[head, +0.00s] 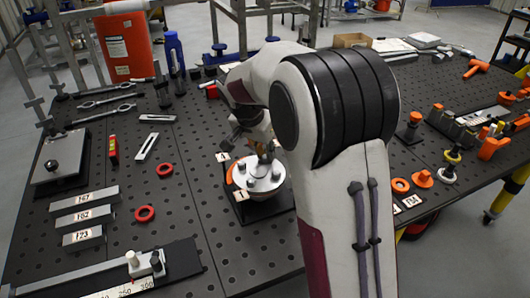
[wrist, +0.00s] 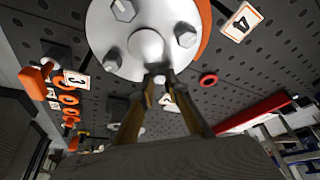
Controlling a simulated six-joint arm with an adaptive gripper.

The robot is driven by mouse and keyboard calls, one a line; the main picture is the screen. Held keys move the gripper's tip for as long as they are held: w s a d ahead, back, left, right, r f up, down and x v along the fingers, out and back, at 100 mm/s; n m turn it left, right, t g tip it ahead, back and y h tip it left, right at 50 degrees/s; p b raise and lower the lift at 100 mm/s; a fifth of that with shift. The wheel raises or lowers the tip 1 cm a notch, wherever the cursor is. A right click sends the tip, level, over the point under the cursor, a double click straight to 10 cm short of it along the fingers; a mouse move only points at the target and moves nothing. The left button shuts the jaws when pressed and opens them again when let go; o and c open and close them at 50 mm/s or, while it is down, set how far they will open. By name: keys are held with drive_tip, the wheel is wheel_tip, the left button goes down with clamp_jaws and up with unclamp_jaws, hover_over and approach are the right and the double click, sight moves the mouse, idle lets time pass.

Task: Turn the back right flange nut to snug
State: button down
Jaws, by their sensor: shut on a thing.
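The round silver flange (head: 259,187) sits on a dark base plate with an orange ring showing at its left edge. In the wrist view the flange (wrist: 98,30) fills the top, with a domed hub (wrist: 146,46) and hex nuts at the left (wrist: 112,58), right (wrist: 187,36) and top (wrist: 123,10). My gripper (wrist: 159,74) reaches the flange rim, its two fingertips shut around the back right flange nut (wrist: 159,80), mostly hidden between them. In the head view my gripper (head: 264,150) comes down at the back of the flange; my arm hides part of it.
Number tags (wrist: 240,22) stand around the flange. Red rings (head: 145,213), labelled grey blocks (head: 84,217) and wrenches (head: 105,114) lie to the left. Orange parts (head: 421,178) lie to the right. The perforated tabletop (head: 195,210) is bare just left of the flange.

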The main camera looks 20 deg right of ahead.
drive_tip(key=shift+r+m, duration=0.1)
drive_tip(key=shift+m, duration=0.3)
drive_tip(key=c, duration=2)
unclamp_jaws()
drive_tip(key=shift+o, duration=0.2)
drive_tip(key=shift+n, duration=0.6)
drive_tip(key=shift+n+t+y, duration=0.4)
drive_tip(key=shift+n, duration=0.8)
drive_tip(key=shift+s+d+n+t+y, duration=0.1)
drive_tip(key=shift+n+t+y, duration=0.2)
drive_tip(key=shift+n, duration=0.7)
drive_tip(key=shift+d+n+t+y, duration=0.15)
drive_tip(key=shift+n+y, duration=0.35)
drive_tip(key=shift+n, duration=0.85)
drive_tip(key=shift+n+t+y, duration=0.15)
drive_tip(key=shift+n+y, duration=0.35)
drive_tip(key=shift+n, duration=0.85)
